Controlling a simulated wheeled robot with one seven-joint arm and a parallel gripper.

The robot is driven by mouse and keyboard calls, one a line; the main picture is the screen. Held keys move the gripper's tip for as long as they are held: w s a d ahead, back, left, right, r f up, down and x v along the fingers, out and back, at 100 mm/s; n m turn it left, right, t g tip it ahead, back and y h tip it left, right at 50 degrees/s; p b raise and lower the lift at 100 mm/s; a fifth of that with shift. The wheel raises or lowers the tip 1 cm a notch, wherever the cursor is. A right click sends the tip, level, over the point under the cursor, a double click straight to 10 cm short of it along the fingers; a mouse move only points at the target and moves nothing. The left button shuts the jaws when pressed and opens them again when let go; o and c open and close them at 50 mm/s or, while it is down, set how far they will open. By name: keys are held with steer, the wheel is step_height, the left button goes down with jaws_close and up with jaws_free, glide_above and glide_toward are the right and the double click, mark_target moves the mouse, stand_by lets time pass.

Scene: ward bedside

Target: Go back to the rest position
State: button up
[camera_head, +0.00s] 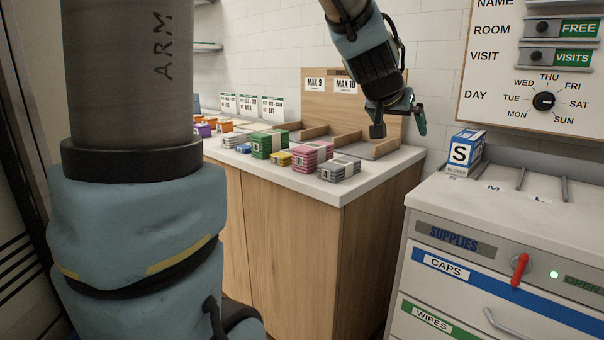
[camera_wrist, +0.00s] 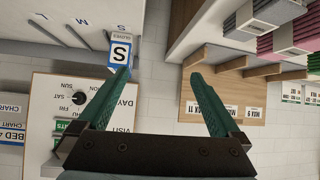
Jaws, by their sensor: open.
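My gripper (camera_head: 392,118) hangs at the end of my arm in the head view, above the back right of the wooden counter and in front of the tiled wall. In the wrist view my gripper (camera_wrist: 162,92) shows two green fingers spread wide apart. Nothing is between them, only white wall tiles farther off. The tip of one finger overlaps the blue and white S box (camera_wrist: 120,52) in that view. In the head view the S box (camera_head: 465,152) stands on the supplies cabinet, apart from my gripper.
The counter (camera_head: 345,192) bears several coloured bundles, such as a green one (camera_head: 269,144), and wooden dividers. The supplies cabinet (camera_head: 510,230) stands to the right, with a red handle (camera_head: 519,269). A dial board (camera_head: 490,85) hangs above it. Bare wall lies between them.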

steer(key=s+a+f+n+g+y+b, duration=0.1)
steer(key=s+a+f+n+g+y, duration=0.35)
steer(key=a+f, duration=0.8)
steer(key=s+a+f+n+g+y, duration=0.2)
steer(key=s+a+f, duration=0.65)
steer(key=a, duration=0.75)
step_height(320, 180, down, 11)
steer(key=b, duration=0.9)
step_height(320, 180, up, 18)
steer(key=p, duration=1.7)
steer(key=shift+s+d+m+p, duration=0.3)
steer(key=shift+s+d+m, duration=0.05)
steer(key=shift+g, duration=0.25)
steer(key=shift+c, duration=0.4)
